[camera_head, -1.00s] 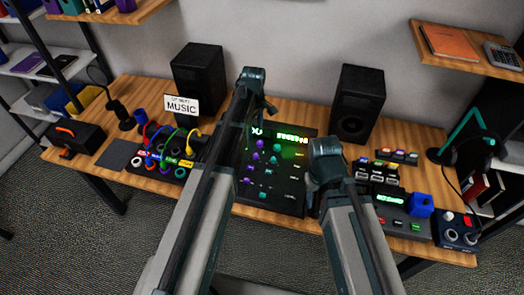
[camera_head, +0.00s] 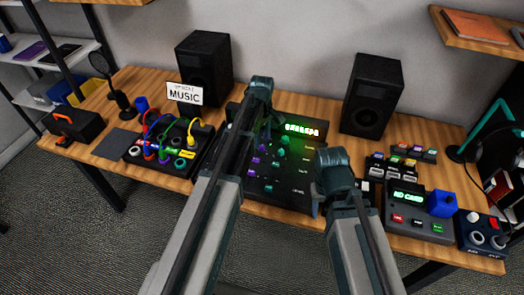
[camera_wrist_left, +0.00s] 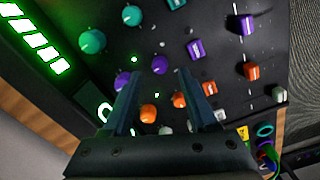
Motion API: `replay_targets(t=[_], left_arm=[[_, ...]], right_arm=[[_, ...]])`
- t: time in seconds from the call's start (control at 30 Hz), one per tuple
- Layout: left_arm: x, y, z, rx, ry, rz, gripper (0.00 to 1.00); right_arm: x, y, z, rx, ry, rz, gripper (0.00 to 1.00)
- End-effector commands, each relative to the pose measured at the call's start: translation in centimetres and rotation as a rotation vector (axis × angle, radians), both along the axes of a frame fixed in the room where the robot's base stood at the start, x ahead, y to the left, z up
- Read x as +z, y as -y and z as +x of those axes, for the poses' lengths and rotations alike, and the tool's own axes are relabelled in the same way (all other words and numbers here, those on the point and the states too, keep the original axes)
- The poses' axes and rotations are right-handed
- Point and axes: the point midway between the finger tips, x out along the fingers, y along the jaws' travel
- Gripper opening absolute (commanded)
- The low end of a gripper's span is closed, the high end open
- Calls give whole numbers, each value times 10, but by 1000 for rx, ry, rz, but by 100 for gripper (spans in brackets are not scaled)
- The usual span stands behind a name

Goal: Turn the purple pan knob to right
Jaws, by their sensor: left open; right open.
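The mixer (camera_head: 285,195) is a black console on the desk with a green display and purple and teal knobs; it also shows in the left wrist view (camera_wrist_left: 225,70). I cannot tell which is the pan knob. My left gripper (camera_wrist_left: 160,88) is open and empty over the knobs, with orange knobs (camera_wrist_left: 148,112) showing between its fingers.
Two black speakers (camera_head: 205,70) (camera_head: 371,95) stand behind the mixer. A patch box with coloured cables (camera_head: 160,148) is at its left.

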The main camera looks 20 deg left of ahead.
Motion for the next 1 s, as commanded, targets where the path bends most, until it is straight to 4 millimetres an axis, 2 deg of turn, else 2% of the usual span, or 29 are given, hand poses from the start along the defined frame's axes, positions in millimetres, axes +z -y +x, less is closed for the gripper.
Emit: replay_targets(t=[0.03, 0.2, 0.6, 0.9, 0.93, 1.0], left_arm=[[-15, 0, 0, 0, 0, 0, 59], [-32, 0, 0, 0, 0, 0, 59], [-35, 0, 0, 0, 0, 0, 59], [-35, 0, 0, 0, 0, 0, 5], [-35, 0, 0, 0, 0, 0, 0], [-35, 0, 0, 0, 0, 0, 0]], right_arm=[[-15, 0, 0, 0, 0, 0, 50], [-32, 0, 0, 0, 0, 0, 50], [-35, 0, 0, 0, 0, 0, 50], [-35, 0, 0, 0, 0, 0, 50], [-35, 0, 0, 0, 0, 0, 50], [-35, 0, 0, 0, 0, 0, 50]])
